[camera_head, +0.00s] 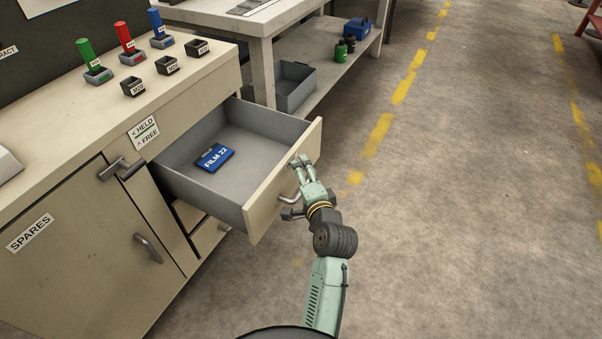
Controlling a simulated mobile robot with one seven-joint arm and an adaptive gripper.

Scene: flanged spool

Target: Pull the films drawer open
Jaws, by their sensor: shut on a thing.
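The films drawer (262,209) stands well out from the cream cabinet (55,180), with its grey inside in plain view. A blue film pack (214,157) marked "FILM 22" lies flat on the drawer floor. A metal bar handle (289,196) is on the outer face of the drawer front. My gripper (300,166) is at that face, shut on the handle, and its fingers and wrist partly cover the handle.
A "HELD / FREE" label (144,131) sits beside a metal latch (122,168) on the cabinet. The closed "SPARES" door (80,260) is at the lower left. Colored handles and small black trays stand on top. A workbench (262,50) stands behind. The floor (450,200) to the right is clear.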

